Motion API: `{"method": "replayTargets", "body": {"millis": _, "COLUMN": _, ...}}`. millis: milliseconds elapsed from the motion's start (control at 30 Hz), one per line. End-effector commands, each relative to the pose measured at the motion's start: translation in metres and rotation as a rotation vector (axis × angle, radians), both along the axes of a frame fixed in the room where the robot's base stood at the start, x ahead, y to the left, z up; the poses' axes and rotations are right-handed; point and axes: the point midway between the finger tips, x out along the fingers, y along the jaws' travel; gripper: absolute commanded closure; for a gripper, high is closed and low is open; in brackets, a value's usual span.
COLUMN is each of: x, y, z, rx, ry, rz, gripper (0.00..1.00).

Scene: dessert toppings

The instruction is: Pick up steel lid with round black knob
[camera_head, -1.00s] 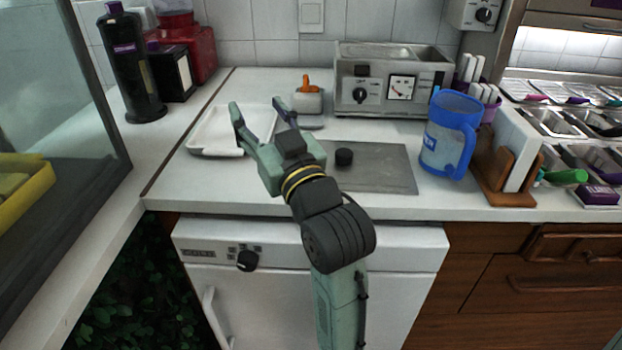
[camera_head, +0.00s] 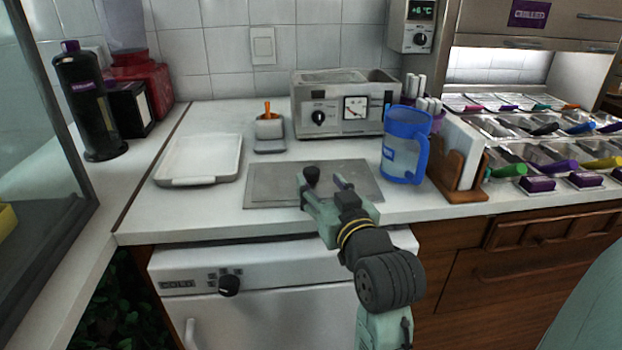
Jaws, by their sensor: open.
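The steel lid (camera_head: 268,186) is a flat grey rectangular plate lying on the white counter. Its round black knob (camera_head: 311,174) stands up near the middle of the plate. My gripper (camera_head: 326,182) is open over the front right part of the lid, its fingers pointing toward the back. The knob shows right at the left fingertip; I cannot tell whether they touch or whether the knob lies between the fingers. My gripper hides part of the lid's front edge.
A white tray (camera_head: 202,156) lies left of the lid. A small pot with an orange handle (camera_head: 269,128) and a steel appliance (camera_head: 345,105) stand behind. A blue jug (camera_head: 405,145) and a wooden holder (camera_head: 460,180) stand close on the right.

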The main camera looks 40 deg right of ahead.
Motion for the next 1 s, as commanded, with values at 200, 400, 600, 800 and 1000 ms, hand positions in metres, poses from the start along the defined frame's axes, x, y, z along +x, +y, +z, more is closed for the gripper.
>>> {"method": "replayTargets", "body": {"millis": 200, "x": 0.03, "y": -0.012, "z": 0.0, "rx": 0.001, "ry": 0.003, "rz": 0.0, "gripper": 0.49}}
{"method": "replayTargets", "body": {"millis": 400, "x": 0.044, "y": -0.018, "z": -0.002, "rx": 0.0, "ry": 0.0, "rz": -0.001, "gripper": 0.49}}
{"method": "replayTargets", "body": {"millis": 600, "x": 0.045, "y": -0.018, "z": -0.002, "rx": 0.0, "ry": 0.0, "rz": -0.001, "gripper": 0.5}}
{"method": "replayTargets", "body": {"millis": 800, "x": 0.044, "y": -0.018, "z": -0.002, "rx": 0.0, "ry": 0.0, "rz": -0.001, "gripper": 0.63}}
{"method": "replayTargets", "body": {"millis": 1000, "x": 0.044, "y": -0.017, "z": -0.002, "rx": 0.0, "ry": 0.0, "rz": -0.001, "gripper": 0.76}}
